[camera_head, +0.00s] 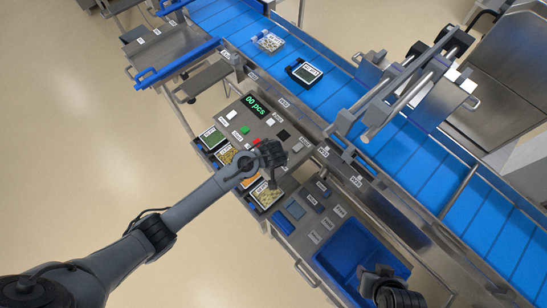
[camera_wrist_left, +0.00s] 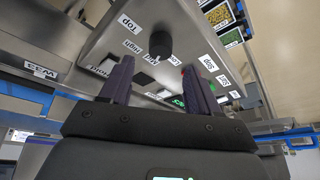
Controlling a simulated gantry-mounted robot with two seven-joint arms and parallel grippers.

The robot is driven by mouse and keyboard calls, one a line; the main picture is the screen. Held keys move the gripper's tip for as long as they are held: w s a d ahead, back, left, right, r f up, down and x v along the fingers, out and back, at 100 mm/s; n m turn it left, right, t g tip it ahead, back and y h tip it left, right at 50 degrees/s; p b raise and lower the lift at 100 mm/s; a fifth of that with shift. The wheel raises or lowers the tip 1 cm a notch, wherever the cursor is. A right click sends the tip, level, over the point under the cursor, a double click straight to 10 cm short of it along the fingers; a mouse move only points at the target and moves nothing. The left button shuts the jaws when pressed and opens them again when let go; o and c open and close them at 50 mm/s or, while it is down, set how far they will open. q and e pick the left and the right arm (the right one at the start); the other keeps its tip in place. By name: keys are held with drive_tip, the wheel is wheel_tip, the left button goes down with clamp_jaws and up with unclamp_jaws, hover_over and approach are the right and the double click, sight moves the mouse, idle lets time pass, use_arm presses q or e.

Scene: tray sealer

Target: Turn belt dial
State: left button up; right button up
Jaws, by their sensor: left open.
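The control panel (camera_head: 228,115) carries the black dial (camera_wrist_left: 160,45), a round knob ringed by printed labels in the left wrist view. My left gripper (camera_wrist_left: 158,75) is open there, with one dark finger on each side of the picture below the dial. I see no contact with the dial. In the head view my left gripper (camera_head: 272,160) is over the right part of the panel and hides part of it; I cannot pick out the dial there. My right gripper (camera_head: 376,280) shows only as dark parts at the bottom right; its jaws are unclear.
A green display (camera_head: 255,105) stands at the panel's back edge, with coloured buttons in front. Several food trays (camera_head: 227,155) line the panel's left side. A blue conveyor belt (camera_head: 330,92) runs behind. A blue bin (camera_head: 342,250) is at the lower right.

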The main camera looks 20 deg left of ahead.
use_arm(q)
drive_tip(key=shift+x, duration=2.9)
drive_tip(key=shift+c, duration=0.2)
drive_tip(key=c, duration=1)
